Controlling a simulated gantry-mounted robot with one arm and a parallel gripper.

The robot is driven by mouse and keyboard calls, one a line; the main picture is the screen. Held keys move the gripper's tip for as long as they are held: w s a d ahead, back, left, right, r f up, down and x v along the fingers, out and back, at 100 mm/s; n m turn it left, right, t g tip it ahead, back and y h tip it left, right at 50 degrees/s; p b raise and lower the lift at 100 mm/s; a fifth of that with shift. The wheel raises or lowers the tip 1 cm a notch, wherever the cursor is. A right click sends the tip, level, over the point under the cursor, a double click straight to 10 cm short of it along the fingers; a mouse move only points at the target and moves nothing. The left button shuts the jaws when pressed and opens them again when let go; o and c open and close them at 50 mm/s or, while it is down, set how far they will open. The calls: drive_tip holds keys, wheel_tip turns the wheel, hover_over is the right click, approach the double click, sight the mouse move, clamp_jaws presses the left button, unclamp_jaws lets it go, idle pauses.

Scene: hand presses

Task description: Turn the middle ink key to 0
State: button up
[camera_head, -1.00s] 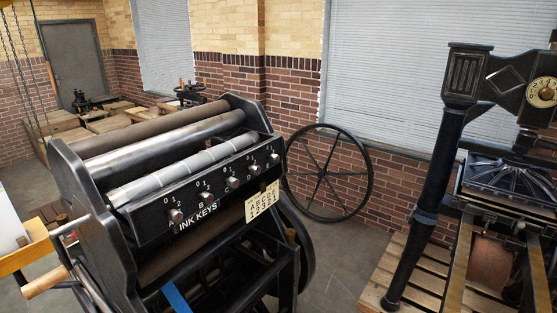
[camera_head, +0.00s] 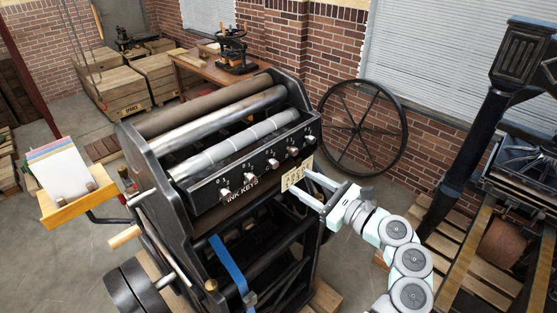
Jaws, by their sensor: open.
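The black press has a dark ink key panel (camera_head: 234,189) with a row of several small silver knobs, marked with letters and small numbers. The middle ink key (camera_head: 273,163) is the knob halfway along the row. Its pointer setting is too small to read. My gripper (camera_head: 301,181) is open, just below and right of the middle key, in front of the small cream card (camera_head: 297,174). Its fingers are apart with no knob between them. Whether a fingertip touches the card cannot be told.
A feed board with coloured paper (camera_head: 60,171) juts out at the left. A crank handle (camera_head: 125,237) and a blue strap (camera_head: 229,266) are on the press's near side. A large spoked wheel (camera_head: 362,128) leans at the wall. Another press (camera_head: 520,50) stands right.

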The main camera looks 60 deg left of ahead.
sight(276, 166)
drive_tip(key=p+x, duration=0.1)
drive_tip(key=x, duration=0.9)
drive_tip(key=shift+a+f, duration=0.1)
drive_tip(key=shift+a, duration=0.05)
drive_tip(key=shift+c, duration=0.2)
clamp_jaws()
